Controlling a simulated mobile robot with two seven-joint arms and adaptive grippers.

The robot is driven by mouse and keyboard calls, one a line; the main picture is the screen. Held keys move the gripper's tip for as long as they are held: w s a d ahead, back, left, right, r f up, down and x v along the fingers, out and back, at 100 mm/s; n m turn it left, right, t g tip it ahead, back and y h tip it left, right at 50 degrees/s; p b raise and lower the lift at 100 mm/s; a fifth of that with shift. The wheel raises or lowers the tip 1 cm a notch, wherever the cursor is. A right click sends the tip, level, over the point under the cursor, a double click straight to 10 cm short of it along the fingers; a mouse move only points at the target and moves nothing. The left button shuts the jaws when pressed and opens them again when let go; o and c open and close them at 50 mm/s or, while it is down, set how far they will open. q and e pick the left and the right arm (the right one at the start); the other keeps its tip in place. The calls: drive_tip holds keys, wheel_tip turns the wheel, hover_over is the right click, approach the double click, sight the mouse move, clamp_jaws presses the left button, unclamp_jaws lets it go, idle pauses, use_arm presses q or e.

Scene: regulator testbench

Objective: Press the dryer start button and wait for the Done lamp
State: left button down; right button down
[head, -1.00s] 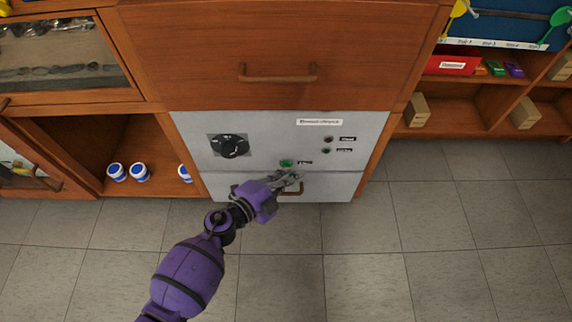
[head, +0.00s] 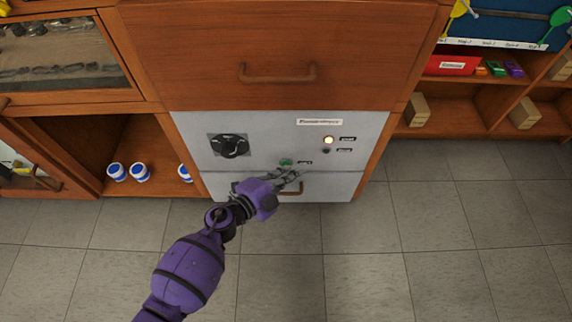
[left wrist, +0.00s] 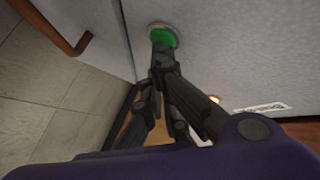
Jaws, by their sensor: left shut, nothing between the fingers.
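The dryer's grey panel (head: 275,130) carries a green start button (head: 286,162), a black knob (head: 229,146), and two small lamps at the right. The upper lamp (head: 328,140) is lit, bright and warm white; the lower lamp (head: 326,151) is dark. Their labels are too blurred to read. My left gripper (head: 297,178) is shut and empty, just below and right of the button. In the left wrist view the fingertips (left wrist: 160,45) overlap the green button (left wrist: 163,36); I cannot tell whether they touch it. An orange glow (left wrist: 214,100) shows there too. My right gripper is not in view.
A drawer handle (head: 292,189) lies just under the gripper. A wooden drawer (head: 270,40) is above the panel. White-and-blue jars (head: 140,172) stand in the left shelf. Wooden blocks (head: 417,109) and a red box (head: 452,65) are at right. The tiled floor (head: 440,230) in front is clear.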

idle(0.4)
use_arm(q)
drive_tip(key=shift+s+p, duration=0.3)
drive_tip(key=shift+s, duration=0.55)
drive_tip(key=shift+s+p, duration=0.55)
drive_tip(key=shift+s, duration=1.95)
